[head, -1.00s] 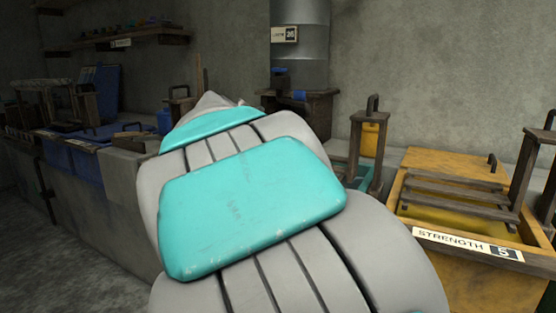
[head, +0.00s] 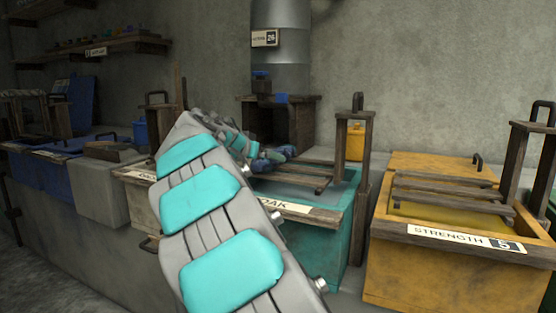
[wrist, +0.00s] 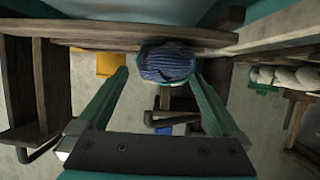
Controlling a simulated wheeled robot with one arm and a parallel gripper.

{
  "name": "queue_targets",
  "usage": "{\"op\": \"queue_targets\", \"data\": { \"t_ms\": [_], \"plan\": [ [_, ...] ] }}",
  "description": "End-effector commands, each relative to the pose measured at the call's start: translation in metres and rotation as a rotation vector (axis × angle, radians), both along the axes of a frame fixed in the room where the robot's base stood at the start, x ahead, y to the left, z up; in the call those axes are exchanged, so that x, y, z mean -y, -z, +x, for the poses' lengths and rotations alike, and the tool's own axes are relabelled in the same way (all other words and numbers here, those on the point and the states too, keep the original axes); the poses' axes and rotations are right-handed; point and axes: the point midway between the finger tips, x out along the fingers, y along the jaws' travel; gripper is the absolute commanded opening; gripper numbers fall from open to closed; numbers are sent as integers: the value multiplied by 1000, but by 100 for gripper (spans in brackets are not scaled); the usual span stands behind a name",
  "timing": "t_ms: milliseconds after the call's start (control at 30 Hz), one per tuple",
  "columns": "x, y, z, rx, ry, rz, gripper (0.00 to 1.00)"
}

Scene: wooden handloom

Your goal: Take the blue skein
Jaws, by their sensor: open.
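The blue skein (wrist: 168,63) is a rounded, dark blue bundle of strands in the upper middle of the wrist view. My gripper (wrist: 160,80) is open, with one green finger on each side of the skein. The skein appears between or just beyond the fingertips; I cannot tell whether they touch it. In the head view my arm reaches over the teal vat, and my gripper (head: 265,160) is small and dark there, so the skein is hard to make out.
The teal vat (head: 335,222) has wooden slats and a partly hidden label. A yellow vat (head: 420,272) marked STRENGTH stands to its right. A wooden post frame (head: 343,150) rises between them. A metal cylinder (head: 280,60) stands behind. A wooden beam (wrist: 110,35) crosses near the skein.

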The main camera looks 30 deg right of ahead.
Motion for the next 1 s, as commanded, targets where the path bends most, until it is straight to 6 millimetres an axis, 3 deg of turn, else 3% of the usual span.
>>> {"op": "queue_targets", "data": {
  "t_ms": [533, 767, 1000],
  "plan": [
    [40, 18, 34, -3, 1, 1, 100],
    [43, 19, 36, -3, 1, -1, 100],
    [43, 19, 36, -3, 1, -1, 76]
  ]
}}
